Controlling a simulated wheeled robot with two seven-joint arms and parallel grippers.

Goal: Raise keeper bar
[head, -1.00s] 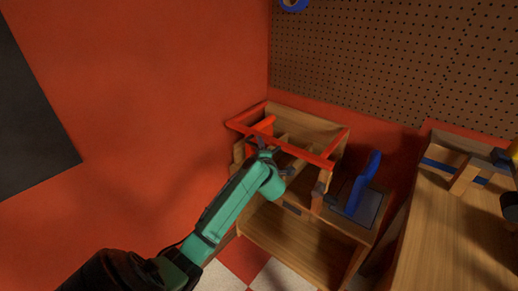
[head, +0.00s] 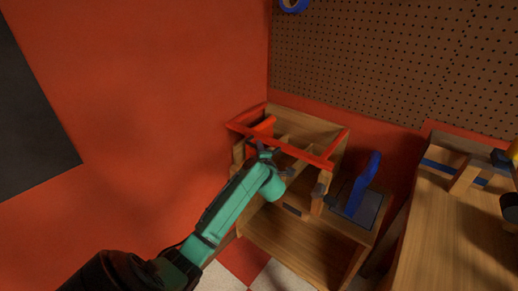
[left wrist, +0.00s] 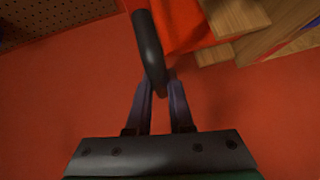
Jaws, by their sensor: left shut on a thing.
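A red bar (head: 300,153) runs along the front top of a wooden cabinet (head: 308,127). I cannot tell for sure whether it is the keeper bar. My left gripper (head: 262,151) is at this bar, left of its middle, and partly hides it. In the left wrist view, the fingers (left wrist: 161,92) are shut on the lower end of a dark curved handle (left wrist: 149,45). An orange-red part (left wrist: 182,22) lies just beside the handle. An orange piece (head: 265,125) shows inside the cabinet top. My right gripper is not clearly in view.
A blue upright part (head: 364,182) stands on a dark plate right of the cabinet. A wooden bench (head: 440,235) is at the far right. A red wall (head: 150,90) is close on the left, and a pegboard (head: 370,60) is behind.

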